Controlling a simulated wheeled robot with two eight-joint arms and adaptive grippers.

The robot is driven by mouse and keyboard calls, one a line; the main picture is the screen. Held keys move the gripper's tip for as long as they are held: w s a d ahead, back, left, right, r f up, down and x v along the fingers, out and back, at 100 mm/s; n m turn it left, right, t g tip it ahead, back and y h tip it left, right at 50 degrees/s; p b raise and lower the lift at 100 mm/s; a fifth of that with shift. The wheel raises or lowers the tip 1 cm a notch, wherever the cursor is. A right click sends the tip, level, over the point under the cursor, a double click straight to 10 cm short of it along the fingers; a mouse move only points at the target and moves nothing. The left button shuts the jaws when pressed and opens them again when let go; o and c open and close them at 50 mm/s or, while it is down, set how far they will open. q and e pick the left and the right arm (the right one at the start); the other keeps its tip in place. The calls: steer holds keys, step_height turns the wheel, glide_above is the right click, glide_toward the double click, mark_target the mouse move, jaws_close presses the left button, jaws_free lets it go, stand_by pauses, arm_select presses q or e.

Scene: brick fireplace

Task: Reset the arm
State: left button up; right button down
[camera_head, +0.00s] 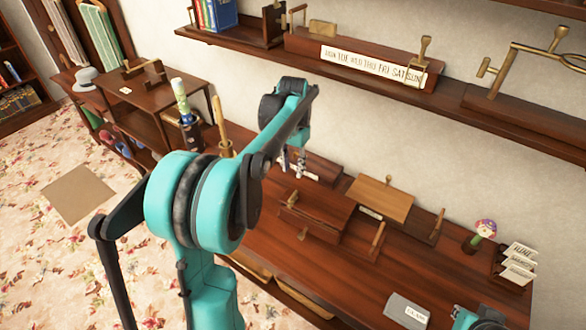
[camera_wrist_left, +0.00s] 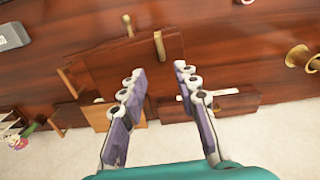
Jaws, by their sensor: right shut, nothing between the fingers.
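My left arm reaches in teal and black over the desk. My left gripper (camera_head: 298,163) hangs above the back part of the desk, near a wooden desk organizer (camera_head: 318,211). In the left wrist view its two fingers (camera_wrist_left: 158,95) are spread apart, with nothing held between them. The organizer (camera_wrist_left: 135,72) shows below and between the fingers there. Only a small teal and black part of my right gripper (camera_head: 478,319) shows at the bottom right edge over the desk, and its fingers are mostly cut off.
The desk (camera_head: 350,275) holds a grey labelled box (camera_head: 406,311), a small figure with a purple top (camera_head: 484,231) and a card holder (camera_head: 516,264). A wall shelf (camera_head: 480,110) with a day-of-week block (camera_head: 360,64) runs above. A low cabinet (camera_head: 130,112) stands left.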

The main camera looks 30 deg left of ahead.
stand_by(0.3)
arm_select(q)
steer(key=s+d+r+t+b, duration=0.15)
steer(key=s+d+t, duration=0.25)
steer(key=s+d, duration=0.6)
steer(key=s+d+f+t, duration=0.3)
steer(key=s+d+f, duration=0.1)
steer(key=s, duration=0.5)
steer(key=shift+s+d+f, duration=0.15)
steer(key=shift+s+d, duration=0.1)
steer(key=shift+d, duration=0.5)
